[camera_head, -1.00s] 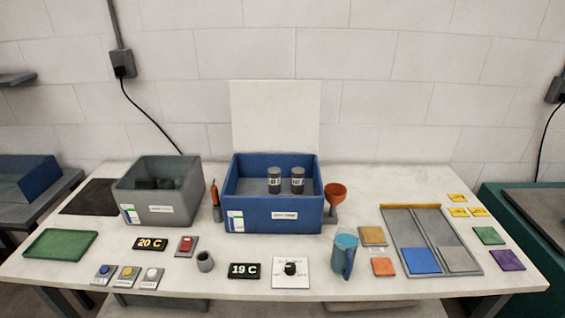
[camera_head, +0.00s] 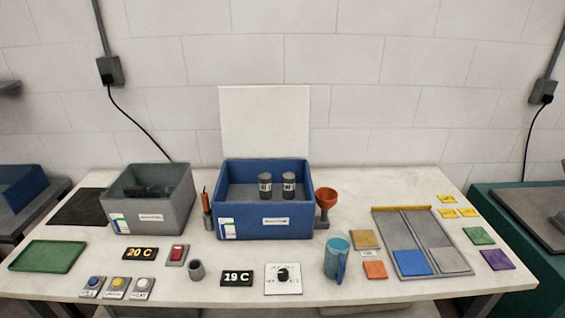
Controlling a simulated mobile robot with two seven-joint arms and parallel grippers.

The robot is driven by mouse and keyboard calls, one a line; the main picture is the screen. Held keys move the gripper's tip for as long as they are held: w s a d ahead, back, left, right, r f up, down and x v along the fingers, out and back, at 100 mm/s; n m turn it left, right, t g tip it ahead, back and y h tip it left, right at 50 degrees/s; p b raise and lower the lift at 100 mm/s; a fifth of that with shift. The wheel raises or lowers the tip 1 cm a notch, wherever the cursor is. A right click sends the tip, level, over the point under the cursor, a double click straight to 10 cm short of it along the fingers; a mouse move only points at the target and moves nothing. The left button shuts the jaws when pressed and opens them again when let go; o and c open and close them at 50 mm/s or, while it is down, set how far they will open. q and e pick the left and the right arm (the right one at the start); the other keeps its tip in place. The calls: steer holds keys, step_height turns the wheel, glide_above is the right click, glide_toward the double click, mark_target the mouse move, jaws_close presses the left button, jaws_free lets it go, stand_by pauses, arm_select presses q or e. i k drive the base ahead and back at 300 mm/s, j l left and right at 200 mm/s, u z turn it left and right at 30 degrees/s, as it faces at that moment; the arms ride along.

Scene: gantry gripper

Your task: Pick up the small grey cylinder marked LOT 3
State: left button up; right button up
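Two small grey cylinders with white labels stand upright inside the blue box, side by side: a left cylinder (camera_head: 265,186) and a right cylinder (camera_head: 289,186). Their label print is too small to read, so I cannot tell which one is LOT 3. The blue box (camera_head: 266,222) has its white lid (camera_head: 265,122) raised behind it. The grey box (camera_head: 150,217) to its left holds dark objects whose shape is unclear. A small grey open cup (camera_head: 196,270) stands on the table in front. Neither of my grippers shows in the view.
An orange funnel (camera_head: 327,199) on a stand is close to the blue box's right side, and an orange-tipped tool (camera_head: 206,208) is at its left. A blue jug (camera_head: 337,256), a control knob panel (camera_head: 283,279) and display signs (camera_head: 237,278) occupy the front. A divided tray (camera_head: 454,240) lies at right.

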mark_target(288, 178)
steer(key=i+l+u, duration=0.2)
steer(key=i+u, duration=0.15)
steer(key=i, duration=0.3)
steer(key=i+l+u, duration=0.35)
steer(key=i, duration=0.3)
steer(key=i+l+u, duration=0.35)
steer(key=i+l, duration=0.25)
